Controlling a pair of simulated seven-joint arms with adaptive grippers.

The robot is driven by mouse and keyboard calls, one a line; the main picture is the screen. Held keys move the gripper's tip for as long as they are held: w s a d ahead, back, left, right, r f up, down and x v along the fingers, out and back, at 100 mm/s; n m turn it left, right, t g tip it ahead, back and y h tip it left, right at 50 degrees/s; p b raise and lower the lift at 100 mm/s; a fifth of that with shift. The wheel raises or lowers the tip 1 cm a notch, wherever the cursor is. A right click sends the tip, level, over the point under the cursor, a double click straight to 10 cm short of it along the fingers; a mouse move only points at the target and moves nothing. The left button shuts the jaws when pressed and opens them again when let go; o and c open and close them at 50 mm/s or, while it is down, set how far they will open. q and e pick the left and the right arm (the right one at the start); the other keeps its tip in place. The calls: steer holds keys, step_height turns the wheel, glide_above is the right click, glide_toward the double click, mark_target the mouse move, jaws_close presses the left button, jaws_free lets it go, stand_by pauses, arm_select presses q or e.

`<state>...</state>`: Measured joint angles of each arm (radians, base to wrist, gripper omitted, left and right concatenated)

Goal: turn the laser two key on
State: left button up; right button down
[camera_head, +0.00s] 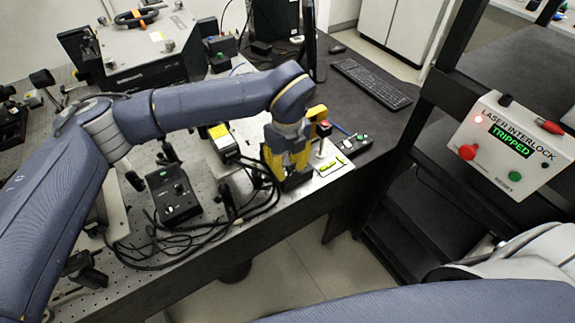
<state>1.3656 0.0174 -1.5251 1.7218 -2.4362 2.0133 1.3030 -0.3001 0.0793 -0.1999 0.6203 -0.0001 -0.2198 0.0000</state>
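My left gripper (288,180) points down at the right end of the optical bench, beside a small yellow-topped device (224,141). The arm and gripper body hide what lies under it, and I cannot tell whether its fingers are open or shut. A small dark control box (353,145) with coloured buttons lies just right of the gripper, apart from it. A black control box (172,196) with knobs stands on the bench to the left. I cannot make out which holds the laser two key, or the key itself. My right gripper is out of view.
A white laser interlock box (510,150) reads TRIPPED, with a red light, on the dark rack at right. Loose black cables (200,245) lie along the bench's front edge. A keyboard (371,83) lies on the dark desk behind. Open floor (300,265) is in front.

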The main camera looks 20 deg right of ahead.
arm_select(q)
steer(key=shift+o, duration=0.2)
jaws_close()
steer(key=shift+m, duration=0.4)
steer(key=m, duration=0.3)
steer(key=shift+w, duration=0.1)
steer(key=m, duration=0.3)
steer(key=shift+m, duration=0.4)
steer(key=m, duration=0.5)
steer(key=shift+d, duration=0.15)
steer(key=m, duration=0.5)
steer(key=shift+s, duration=0.2)
steer(key=shift+m, duration=0.3)
